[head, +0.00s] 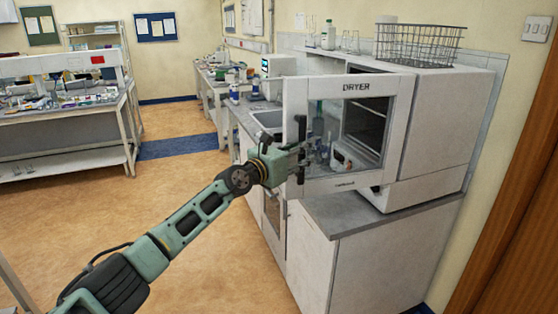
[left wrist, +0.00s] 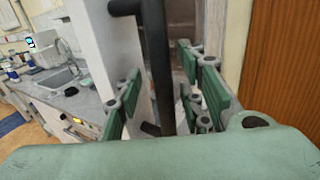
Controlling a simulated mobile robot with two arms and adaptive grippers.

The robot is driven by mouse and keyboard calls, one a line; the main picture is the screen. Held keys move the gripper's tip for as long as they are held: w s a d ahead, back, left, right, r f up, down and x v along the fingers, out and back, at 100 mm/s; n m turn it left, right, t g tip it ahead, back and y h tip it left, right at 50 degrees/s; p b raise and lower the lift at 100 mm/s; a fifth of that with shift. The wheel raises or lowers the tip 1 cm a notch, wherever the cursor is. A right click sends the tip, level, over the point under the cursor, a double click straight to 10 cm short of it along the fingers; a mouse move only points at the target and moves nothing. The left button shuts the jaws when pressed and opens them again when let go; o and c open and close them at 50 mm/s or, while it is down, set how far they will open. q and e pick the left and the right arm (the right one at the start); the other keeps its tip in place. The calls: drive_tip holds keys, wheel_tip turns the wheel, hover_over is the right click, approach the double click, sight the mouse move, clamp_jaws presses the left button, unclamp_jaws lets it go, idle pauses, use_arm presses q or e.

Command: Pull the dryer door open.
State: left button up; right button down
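The white dryer (head: 440,125) stands on the right counter. Its door (head: 357,88), marked DRYER, is partly open, swung out from the body, and the dark inside shows through its window. My left gripper (head: 300,162) is at the door's free left edge. In the left wrist view, the dark upright handle bar (left wrist: 156,60) passes between the fingers of my left gripper (left wrist: 162,100), with visible gaps to the pads. The gripper is open around the bar, and the white door edge (left wrist: 103,50) shows to its left. My right gripper is not in view.
A wire basket (head: 418,43) sits on the dryer. The counter top (head: 350,212) is bare in front of the dryer; a sink (head: 268,119) lies behind the door. A brown wooden door (head: 510,220) stands at the right. The floor (head: 100,220) on the left is clear.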

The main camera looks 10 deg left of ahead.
use_arm(q)
drive_tip(key=v, duration=1.1)
drive_tip(key=shift+a, duration=0.2)
drive_tip(key=shift+f, duration=0.2)
